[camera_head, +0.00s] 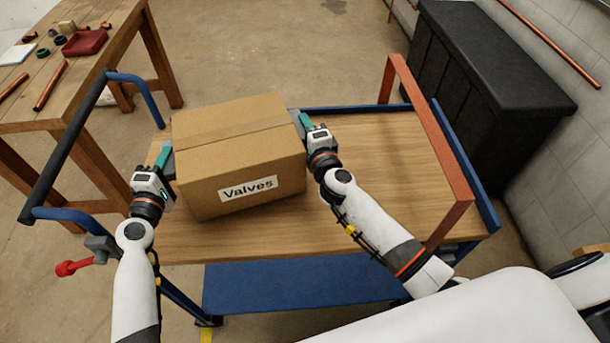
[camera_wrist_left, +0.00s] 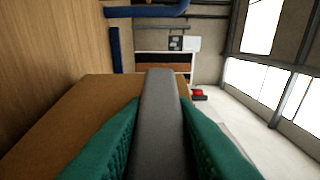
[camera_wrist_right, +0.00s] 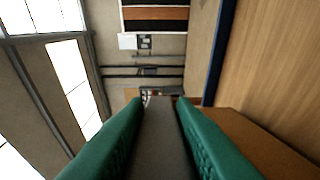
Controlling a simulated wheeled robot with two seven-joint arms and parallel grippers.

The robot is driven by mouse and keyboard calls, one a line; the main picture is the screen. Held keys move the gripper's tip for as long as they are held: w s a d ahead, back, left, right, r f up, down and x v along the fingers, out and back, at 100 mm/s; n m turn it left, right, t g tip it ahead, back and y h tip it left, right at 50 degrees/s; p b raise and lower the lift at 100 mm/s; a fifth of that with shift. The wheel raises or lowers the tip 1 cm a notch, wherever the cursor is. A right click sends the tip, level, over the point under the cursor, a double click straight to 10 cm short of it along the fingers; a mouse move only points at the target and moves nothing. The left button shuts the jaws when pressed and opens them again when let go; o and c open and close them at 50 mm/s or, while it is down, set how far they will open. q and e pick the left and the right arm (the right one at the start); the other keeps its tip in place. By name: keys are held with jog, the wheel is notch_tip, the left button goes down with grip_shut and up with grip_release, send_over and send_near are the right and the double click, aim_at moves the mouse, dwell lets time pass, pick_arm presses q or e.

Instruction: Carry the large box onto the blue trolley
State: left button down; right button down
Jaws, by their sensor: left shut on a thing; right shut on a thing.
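The large cardboard box (camera_head: 235,150), labelled "Valves", is upright over the left half of the wooden deck of the blue trolley (camera_head: 385,160). I cannot tell whether its underside touches the deck. My left gripper (camera_head: 167,160) is shut on a grey handle at the box's left side. The handle (camera_wrist_left: 158,120) shows between green fingers in the left wrist view. My right gripper (camera_head: 300,124) is shut on the grey handle at the right side. That handle (camera_wrist_right: 160,140) shows between the fingers in the right wrist view. The box's underside is hidden.
The trolley has a blue push bar (camera_head: 68,150) at the left and an orange hoop (camera_head: 425,135) at the right. A wooden workbench (camera_head: 110,40) with small parts stands at the left. A black chest (camera_head: 480,80) stands by the right wall. The deck's right half is clear.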

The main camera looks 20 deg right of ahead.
pick_arm(q)
jog(key=shift+a+f+b, duration=0.1)
jog(key=shift+f+b, duration=0.4)
jog(key=shift+f, duration=0.15)
pick_arm(e)
jog(key=shift+f, duration=0.6)
pick_arm(q)
jog(key=c, duration=1.6)
grip_release()
jog(key=shift+f, duration=0.25)
jog(key=shift+c, duration=0.2)
pick_arm(e)
jog(key=c, duration=1.6)
grip_release()
jog(key=shift+f, duration=0.25)
jog(key=shift+c, duration=0.2)
pick_arm(q)
jog(key=o, duration=0.4)
jog(key=shift+r, duration=0.2)
pick_arm(e)
jog(key=o, duration=0.4)
jog(key=shift+r, duration=0.15)
pick_arm(q)
jog(key=shift+o, duration=0.2)
jog(key=shift+s, duration=0.1)
pick_arm(e)
jog(key=shift+o, duration=0.2)
